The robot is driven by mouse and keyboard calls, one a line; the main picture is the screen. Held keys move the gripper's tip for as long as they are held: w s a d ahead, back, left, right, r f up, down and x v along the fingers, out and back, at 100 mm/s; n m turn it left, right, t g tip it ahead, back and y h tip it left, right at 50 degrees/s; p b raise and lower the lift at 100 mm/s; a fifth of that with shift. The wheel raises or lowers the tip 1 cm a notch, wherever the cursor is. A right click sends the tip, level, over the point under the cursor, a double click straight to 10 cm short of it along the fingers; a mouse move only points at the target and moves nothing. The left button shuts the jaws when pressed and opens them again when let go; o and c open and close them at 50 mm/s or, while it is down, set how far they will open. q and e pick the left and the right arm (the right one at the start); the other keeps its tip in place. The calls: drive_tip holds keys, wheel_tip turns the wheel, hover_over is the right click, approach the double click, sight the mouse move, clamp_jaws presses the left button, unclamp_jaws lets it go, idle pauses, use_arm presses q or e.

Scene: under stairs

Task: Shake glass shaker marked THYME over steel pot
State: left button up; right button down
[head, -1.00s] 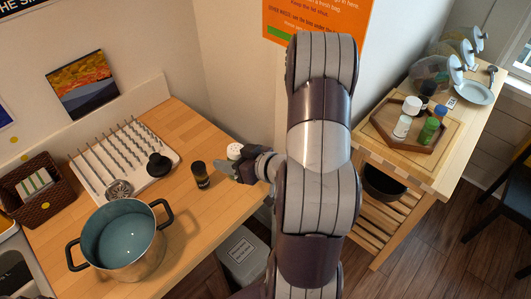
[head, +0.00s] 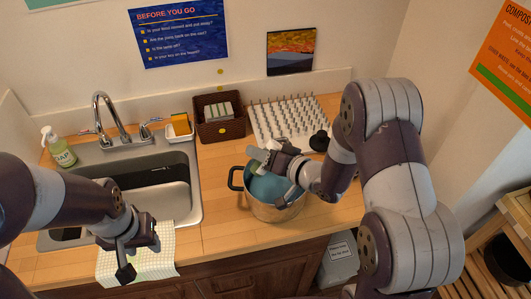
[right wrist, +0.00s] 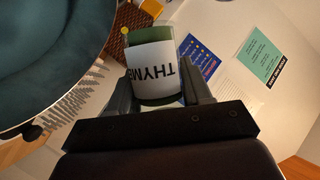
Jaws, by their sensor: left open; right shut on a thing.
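The steel pot (head: 275,211), teal inside, stands on the wooden counter right of the sink. Its teal interior (right wrist: 45,55) fills the upper left of the right wrist view. My right gripper (head: 268,158) is above the pot, shut on the glass shaker marked THYME (right wrist: 152,72). The shaker has green contents and a white label, and sits between both fingers; the lettering looks turned over. In the head view the shaker (head: 259,156) is small and partly hidden by the gripper. My left gripper (head: 126,252) is open and empty above a checked towel at the sink's front edge.
The sink (head: 150,180) with faucet lies left of the pot. A brown basket (head: 219,127), a peg drying rack (head: 285,117) and a black object (head: 319,141) stand behind the pot. A soap bottle (head: 58,147) is at far left. Counter between sink and pot is clear.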

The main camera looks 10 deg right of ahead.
drive_tip(key=f+m+b, duration=0.1)
drive_tip(key=f+m+y, duration=0.1)
drive_tip(key=f+m+y+b, duration=0.1)
drive_tip(key=shift+s+a+m+b, duration=0.15)
drive_tip(key=shift+a+m+b, duration=0.1)
drive_tip(key=shift+m+b, duration=0.05)
drive_tip(key=m, duration=0.1)
drive_tip(key=m+t+y+b, duration=0.1)
drive_tip(key=m, duration=0.1)
drive_tip(key=a+m+y+b, duration=0.1)
drive_tip(key=m, duration=0.1)
drive_tip(key=shift+s+r+t, duration=0.1)
drive_tip(key=shift+r+t, duration=0.2)
drive_tip(key=shift+r, duration=0.1)
wheel_tip(320, 180, up, 2)
drive_tip(key=shift+d+m+t+p, duration=0.1)
drive_tip(key=shift+m+t+p, duration=0.3)
drive_tip(key=shift+m+p, duration=0.7)
drive_tip(key=shift+d+r+m+t+y, duration=0.15)
drive_tip(key=shift+r+m+t+y, duration=0.15)
drive_tip(key=shift+m, duration=0.8)
drive_tip(key=shift+d+r+m+t+p, duration=0.15)
drive_tip(key=shift+d+m+t, duration=0.1)
drive_tip(key=shift+m, duration=0.3)
drive_tip(key=shift+d+m+t+p, duration=0.15)
drive_tip(key=shift+m+t, duration=0.1)
drive_tip(key=shift+m, duration=0.3)
drive_tip(key=shift+a, duration=0.1)
